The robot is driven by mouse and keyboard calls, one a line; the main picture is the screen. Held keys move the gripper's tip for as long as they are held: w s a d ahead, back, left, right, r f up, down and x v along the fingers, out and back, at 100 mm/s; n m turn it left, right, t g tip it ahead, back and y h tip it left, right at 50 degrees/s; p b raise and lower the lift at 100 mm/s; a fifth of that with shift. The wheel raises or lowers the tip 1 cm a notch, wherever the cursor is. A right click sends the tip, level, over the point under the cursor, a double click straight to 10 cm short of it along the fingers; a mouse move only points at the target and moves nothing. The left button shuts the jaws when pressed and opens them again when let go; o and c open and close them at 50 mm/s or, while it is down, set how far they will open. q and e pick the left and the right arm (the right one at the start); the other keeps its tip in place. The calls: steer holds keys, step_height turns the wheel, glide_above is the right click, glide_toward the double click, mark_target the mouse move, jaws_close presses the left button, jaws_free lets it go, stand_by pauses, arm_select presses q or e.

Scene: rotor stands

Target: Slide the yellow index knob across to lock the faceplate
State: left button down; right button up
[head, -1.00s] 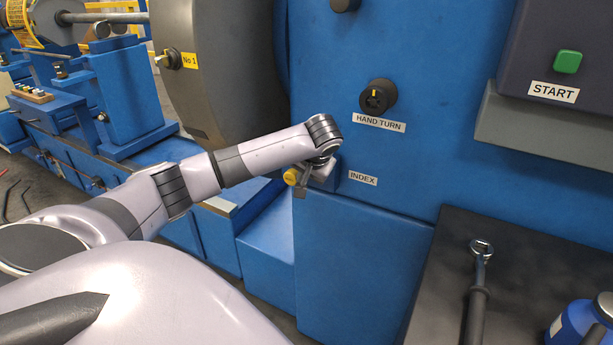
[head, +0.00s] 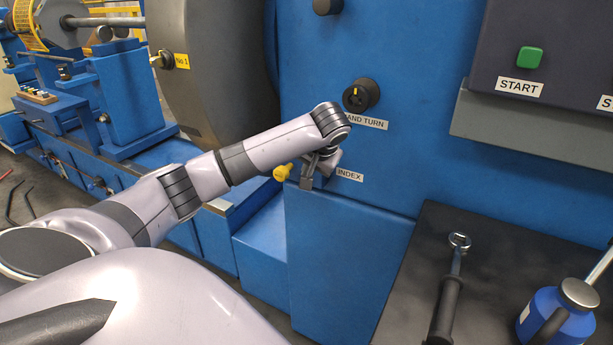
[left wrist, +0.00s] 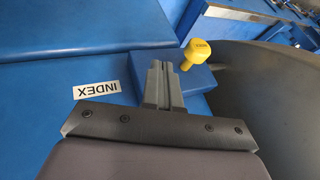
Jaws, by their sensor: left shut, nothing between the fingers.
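The yellow index knob (head: 283,172) sticks out at the left edge of the blue housing, left of the INDEX label (head: 349,175). In the left wrist view the knob (left wrist: 196,52) stands on a small blue block, right of my fingertips. My left gripper (head: 306,184) is shut and empty, just right of the knob with a small gap between them. Its closed fingers also show in the left wrist view (left wrist: 162,66). The large grey round faceplate (head: 220,75) stands left of the housing. My right gripper is out of view.
The black HAND TURN knob (head: 361,96) sits above my wrist. A control box with a green START button (head: 530,57) is at upper right. A dark bench top (head: 400,290) holds a wrench (head: 447,305) and a blue bottle (head: 556,318).

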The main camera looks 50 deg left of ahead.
arm_select(q)
steer(key=v, duration=0.7)
steer(key=shift+s+a, duration=0.1)
steer(key=s+d+f+m+t+h, duration=0.1)
steer(key=s+d+f+m+h, duration=0.2)
steer(key=d+f, duration=0.55)
steer(key=s+d+f+m+h, duration=0.1)
steer(key=s+d+f+m, duration=0.3)
steer(key=d+f, duration=0.45)
steer(key=s+d+f+h, duration=0.1)
steer(key=s+d+f, duration=0.2)
steer(key=s, duration=0.7)
steer(key=s+d+f+h, duration=0.1)
steer(key=s+d+f, duration=0.1)
steer(key=s, duration=0.8)
steer(key=w+d+f+t+h, duration=0.2)
steer(key=w+f+t, duration=0.4)
steer(key=f, duration=0.3)
steer(key=shift+w+d+f+t, duration=0.2)
steer(key=shift+d+f+t, duration=0.15)
steer(key=shift+d, duration=0.3)
